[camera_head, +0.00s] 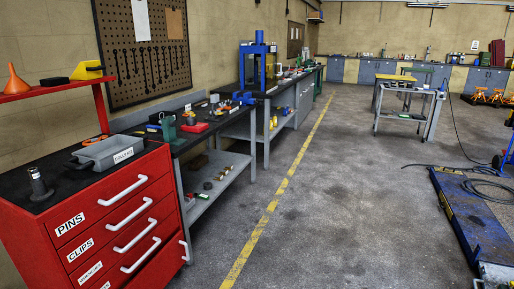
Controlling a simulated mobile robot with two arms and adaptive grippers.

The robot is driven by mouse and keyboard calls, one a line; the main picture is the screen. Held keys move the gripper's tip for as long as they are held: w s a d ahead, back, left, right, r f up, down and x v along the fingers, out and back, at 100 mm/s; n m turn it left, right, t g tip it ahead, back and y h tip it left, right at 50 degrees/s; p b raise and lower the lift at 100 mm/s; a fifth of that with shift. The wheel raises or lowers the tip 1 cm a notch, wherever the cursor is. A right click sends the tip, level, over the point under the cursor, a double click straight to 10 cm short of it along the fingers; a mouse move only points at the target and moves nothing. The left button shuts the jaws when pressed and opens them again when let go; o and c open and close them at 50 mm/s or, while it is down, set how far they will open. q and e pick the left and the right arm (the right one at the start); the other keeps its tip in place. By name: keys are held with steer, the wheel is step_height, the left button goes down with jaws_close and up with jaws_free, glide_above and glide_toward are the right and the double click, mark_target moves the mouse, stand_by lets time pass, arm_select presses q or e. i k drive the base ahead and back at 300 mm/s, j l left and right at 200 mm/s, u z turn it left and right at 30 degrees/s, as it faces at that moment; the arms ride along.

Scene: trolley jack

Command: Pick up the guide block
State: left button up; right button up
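I cannot tell for certain which object is the guide block. A yellow angled block (88,70) sits on the red shelf at upper left. A small flat black item (55,81) lies beside it, to its left. A dark upright cylindrical part (38,183) stands on the black top of the red drawer cabinet. A grey tray (108,151) with a white label, seemingly reading "DOLLY KIT", sits on the same top. Neither of my grippers shows in this view.
The red cabinet (118,222) fills the lower left. An orange funnel (16,79) stands on the shelf. A cluttered workbench with a blue press (258,62) runs along the left wall. A trolley (408,100) stands further back. The floor (325,190) in the middle is clear.

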mark_target(214, 97)
steer(key=i+z, duration=0.2)
steer(key=i, duration=1.8)
steer(key=i+l, duration=0.1)
steer(key=i, duration=1.85)
steer(key=i+u, duration=0.4)
steer(key=i+l+u, duration=0.2)
steer(key=i+u, duration=0.15)
steer(key=i+l+u, duration=0.25)
steer(key=u, duration=0.15)
steer(key=i+l+u, duration=0.4)
